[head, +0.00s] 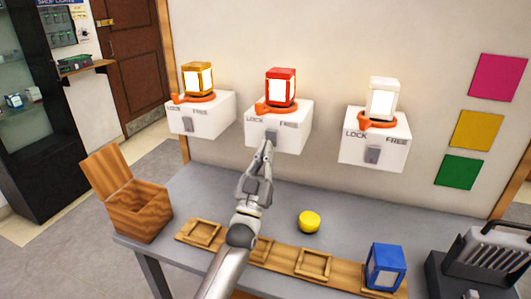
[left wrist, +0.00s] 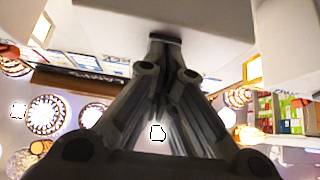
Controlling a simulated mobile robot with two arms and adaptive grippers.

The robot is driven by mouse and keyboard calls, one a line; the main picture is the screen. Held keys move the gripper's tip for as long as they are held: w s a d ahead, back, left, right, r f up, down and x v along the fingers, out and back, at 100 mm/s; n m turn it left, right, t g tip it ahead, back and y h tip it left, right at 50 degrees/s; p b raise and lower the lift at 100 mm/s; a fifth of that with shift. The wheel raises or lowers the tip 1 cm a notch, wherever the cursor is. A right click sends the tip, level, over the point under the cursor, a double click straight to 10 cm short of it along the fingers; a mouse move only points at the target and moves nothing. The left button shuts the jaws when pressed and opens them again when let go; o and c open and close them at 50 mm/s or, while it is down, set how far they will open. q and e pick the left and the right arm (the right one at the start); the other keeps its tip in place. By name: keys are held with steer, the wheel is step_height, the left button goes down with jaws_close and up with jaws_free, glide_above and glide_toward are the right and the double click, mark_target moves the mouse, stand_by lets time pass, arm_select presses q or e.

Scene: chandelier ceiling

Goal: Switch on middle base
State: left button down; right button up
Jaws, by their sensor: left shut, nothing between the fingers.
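The middle base (head: 290,122) is a white wall box marked LOCK and FREE, with a red lantern (head: 281,88) and an orange lever (head: 270,108) on top. A grey switch (head: 272,137) is on its front. My left gripper (head: 267,148) is shut and empty, its fingertips at the lower part of this switch. In the left wrist view the shut fingers (left wrist: 163,72) reach up to the grey switch (left wrist: 165,37) under the white box; whether they touch it I cannot tell. The lantern's panels look bright white.
A left base (head: 200,122) carries a gold lantern, a right base (head: 375,150) a white one. On the grey table (head: 345,225) are an open wooden box (head: 138,210), a yellow ball (head: 309,222), a wooden rack (head: 285,262), a blue lantern (head: 385,266) and a dark device (head: 475,265).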

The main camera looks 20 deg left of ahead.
arm_select(q)
steer(key=v, duration=1.1)
steer(key=shift+s+f, duration=0.2)
steer(key=shift+f, duration=0.1)
steer(key=shift+r, duration=0.1)
